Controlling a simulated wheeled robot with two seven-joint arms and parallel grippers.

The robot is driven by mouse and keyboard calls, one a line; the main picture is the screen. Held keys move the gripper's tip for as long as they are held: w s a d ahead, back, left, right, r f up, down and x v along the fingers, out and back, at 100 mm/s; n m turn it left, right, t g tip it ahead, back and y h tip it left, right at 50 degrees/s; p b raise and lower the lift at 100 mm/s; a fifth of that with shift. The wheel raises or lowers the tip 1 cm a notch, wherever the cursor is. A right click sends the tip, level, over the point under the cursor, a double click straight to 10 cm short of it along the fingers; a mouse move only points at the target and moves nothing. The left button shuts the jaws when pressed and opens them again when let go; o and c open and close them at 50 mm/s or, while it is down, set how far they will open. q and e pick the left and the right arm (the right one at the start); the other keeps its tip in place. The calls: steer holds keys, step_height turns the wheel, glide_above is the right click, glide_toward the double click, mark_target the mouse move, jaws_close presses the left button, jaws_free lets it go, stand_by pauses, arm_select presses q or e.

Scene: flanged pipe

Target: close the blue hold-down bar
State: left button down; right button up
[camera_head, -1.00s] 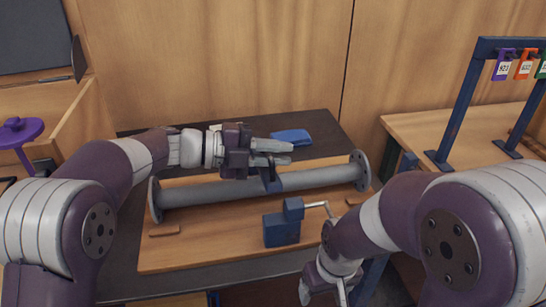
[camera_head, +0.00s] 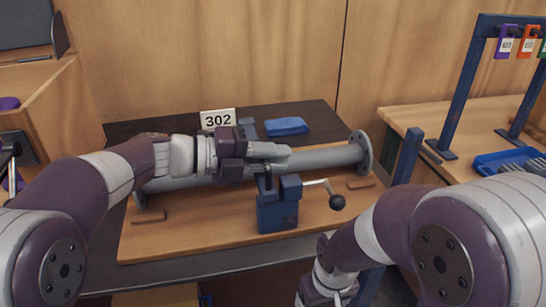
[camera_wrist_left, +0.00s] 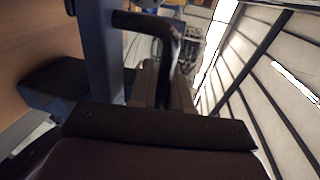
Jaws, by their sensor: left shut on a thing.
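In the left wrist view the blue bar (camera_wrist_left: 103,45) runs beside a bent black handle (camera_wrist_left: 148,24). My left gripper (camera_head: 268,152) is shut on that handle, above the pipe. A blue block (camera_head: 278,208) with a crank and black knob stands in front of the pipe. My right gripper (camera_head: 328,292) is low at the bottom edge, partly cut off; its jaws are unclear.
The pipe lies across a wooden board (camera_head: 190,240) on a dark table. A "302" sign (camera_head: 217,119) and a blue cloth-like item (camera_head: 286,126) are behind it. A side table at right holds a blue rack (camera_head: 466,85) with tags and a blue tray (camera_head: 500,160).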

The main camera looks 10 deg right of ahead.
arm_select(q)
steer(key=shift+f, duration=0.3)
steer(key=c, duration=1.2)
jaws_free()
steer(key=shift+o, duration=0.2)
steer(key=a+r+p, duration=0.1)
steer(key=a+r, duration=0.1)
steer(key=a, duration=1)
steer(key=shift+s+a+r, duration=0.15)
steer(key=shift+a+r, duration=0.1)
steer(key=shift+r, duration=0.1)
steer(key=shift+r, duration=0.1)
